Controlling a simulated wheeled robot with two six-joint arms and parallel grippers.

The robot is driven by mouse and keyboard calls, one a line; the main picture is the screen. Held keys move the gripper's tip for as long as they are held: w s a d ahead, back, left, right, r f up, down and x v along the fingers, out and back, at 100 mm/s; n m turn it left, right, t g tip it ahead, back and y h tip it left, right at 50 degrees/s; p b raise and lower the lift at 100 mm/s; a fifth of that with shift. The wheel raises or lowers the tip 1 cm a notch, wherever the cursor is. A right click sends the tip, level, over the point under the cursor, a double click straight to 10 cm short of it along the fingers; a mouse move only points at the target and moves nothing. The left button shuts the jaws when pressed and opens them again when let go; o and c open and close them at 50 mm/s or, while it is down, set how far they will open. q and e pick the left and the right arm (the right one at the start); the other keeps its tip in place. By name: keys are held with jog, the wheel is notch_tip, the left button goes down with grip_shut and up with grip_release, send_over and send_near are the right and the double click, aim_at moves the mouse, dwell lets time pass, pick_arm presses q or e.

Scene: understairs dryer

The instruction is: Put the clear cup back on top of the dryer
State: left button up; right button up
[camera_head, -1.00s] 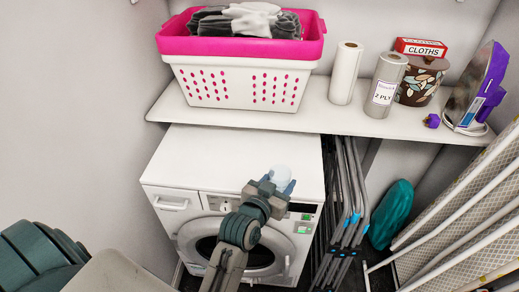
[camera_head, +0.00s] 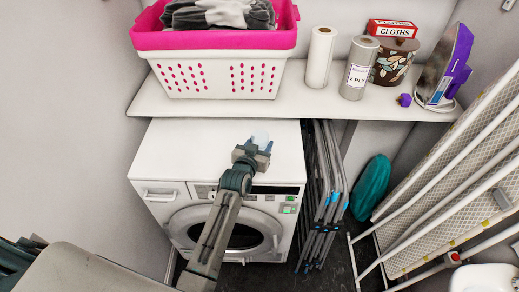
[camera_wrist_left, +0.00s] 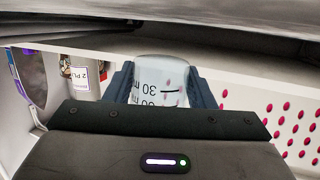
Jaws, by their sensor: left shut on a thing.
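The clear cup (camera_head: 261,137) is held at the end of my left arm, over the right rear part of the white dryer's top (camera_head: 190,150). My left gripper (camera_head: 252,148) is shut on the cup. In the left wrist view the cup (camera_wrist_left: 158,72) sits between the two dark fingers, with printed measuring marks such as "30" on its side. I cannot tell whether the cup's base touches the dryer top or hangs above it. My right gripper is not in view.
A shelf (camera_head: 215,110) runs above and behind the dryer, with a pink-and-white basket (camera_head: 220,70), paper rolls (camera_head: 359,68), a patterned pot and an iron. Folded racks (camera_head: 325,190) stand right of the dryer. The left of the dryer top is bare.

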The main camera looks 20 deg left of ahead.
pick_arm(q)
notch_tip(320, 180, down, 3)
jog(key=shift+f+p, duration=0.1)
jog(key=shift+p, duration=0.4)
jog(key=shift+f, duration=0.15)
jog(key=shift+f, duration=0.15)
jog(key=o, duration=1)
jog(key=shift+r, duration=0.2)
jog(key=shift+s, duration=0.2)
jog(key=s, duration=0.3)
jog(key=s+r+b, duration=0.1)
jog(key=s, duration=0.2)
jog(key=s+r+b, duration=0.1)
jog(key=s, duration=0.3)
jog(key=shift+a, duration=0.2)
jog(key=shift+s+r+b, duration=0.25)
jog(key=shift+s+b, duration=0.1)
jog(key=shift+s, duration=0.4)
